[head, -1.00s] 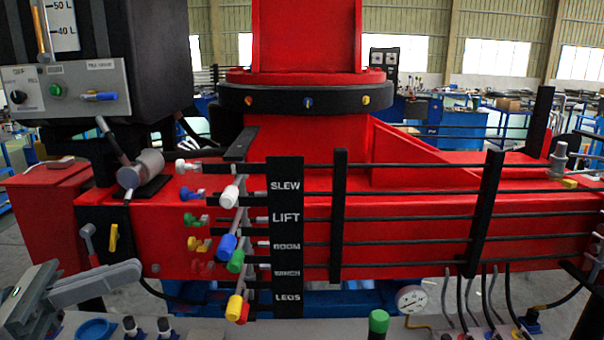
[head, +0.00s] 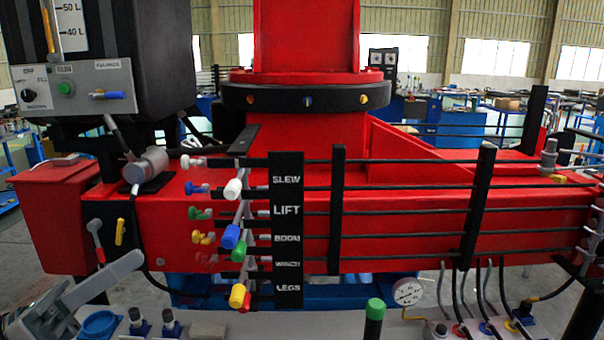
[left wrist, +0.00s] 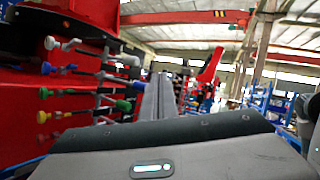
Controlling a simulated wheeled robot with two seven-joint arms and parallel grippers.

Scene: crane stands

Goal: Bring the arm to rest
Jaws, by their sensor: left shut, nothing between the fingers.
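My left gripper (head: 134,258) is at the lower left of the head view, grey, with its fingers shut, pointing up and to the right. Nothing shows between them. It is in front of the red crane base (head: 400,205), apart from the valve levers with white (head: 233,189), blue (head: 230,236), green (head: 239,252) and yellow-red (head: 238,297) knobs. In the left wrist view the shut fingers (left wrist: 163,85) point away, with the lever bank to their left. My right gripper is not in view.
A black label strip (head: 287,230) reads SLEW, LIFT, BOOM, WINCH and LEGS. A dark tank with a grey switch panel (head: 72,87) stands at upper left. A grey bench with a gauge (head: 407,291) and a green-capped post (head: 375,309) lies along the front.

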